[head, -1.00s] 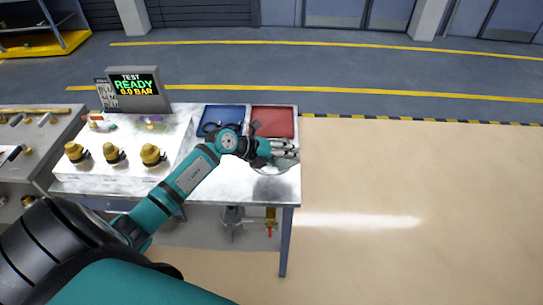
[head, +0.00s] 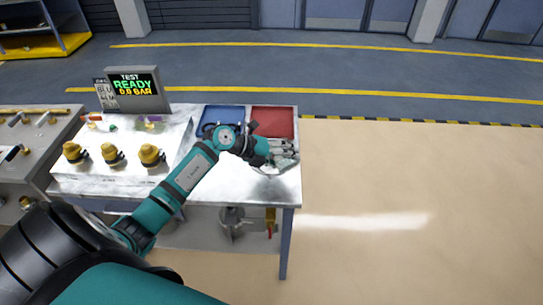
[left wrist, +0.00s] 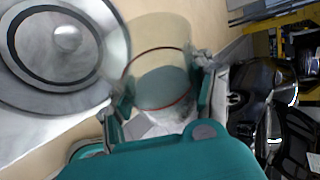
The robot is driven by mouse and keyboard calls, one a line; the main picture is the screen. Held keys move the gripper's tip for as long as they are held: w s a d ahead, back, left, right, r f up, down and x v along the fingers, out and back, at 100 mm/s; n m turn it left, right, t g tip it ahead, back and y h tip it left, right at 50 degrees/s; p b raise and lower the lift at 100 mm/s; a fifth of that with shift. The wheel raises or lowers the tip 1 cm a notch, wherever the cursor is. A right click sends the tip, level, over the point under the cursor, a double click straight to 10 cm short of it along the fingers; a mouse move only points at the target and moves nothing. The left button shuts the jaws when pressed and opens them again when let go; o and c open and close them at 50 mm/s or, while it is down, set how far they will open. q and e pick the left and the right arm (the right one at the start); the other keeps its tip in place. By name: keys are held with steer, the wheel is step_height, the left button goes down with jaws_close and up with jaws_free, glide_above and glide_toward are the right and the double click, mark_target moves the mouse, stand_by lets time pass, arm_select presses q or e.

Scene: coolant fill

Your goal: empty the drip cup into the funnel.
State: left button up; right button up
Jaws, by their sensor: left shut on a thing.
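My left gripper (head: 290,156) is over the front right part of the bench. In the left wrist view its two fingers (left wrist: 165,88) are closed on opposite sides of the clear drip cup (left wrist: 160,62). The cup has a thin dark red rim line, and a grey-green patch shows inside it. Whether that patch is liquid I cannot tell. In the head view the cup is mostly hidden by the fingers. A wide round metal piece with a dark ring, probably the funnel (left wrist: 105,25), lies beside the cup at upper left. My right gripper is not in view.
A blue tray (head: 224,112) and a red tray (head: 272,122) lie at the back of the bench. Several brass-coloured fittings (head: 113,155) stand on the white block at left. A display (head: 134,86) reads READY. Floor to the right is clear.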

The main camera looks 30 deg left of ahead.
arm_select(q)
steer(key=shift+f+h+b, duration=0.15)
steer(key=shift+h+b, duration=0.15)
steer(key=shift+b, duration=0.05)
steer(key=shift+w+a+r+n+g+h, duration=0.4)
steer(key=shift+a+r+n+h, duration=0.1)
steer(key=shift+a+n, duration=0.1)
stand_by(1.0)
steer(key=shift+a+f+n+h+b, duration=0.2)
steer(key=shift+f+n+h+b, duration=0.15)
steer(key=shift+h+b, duration=0.3)
stand_by(0.7)
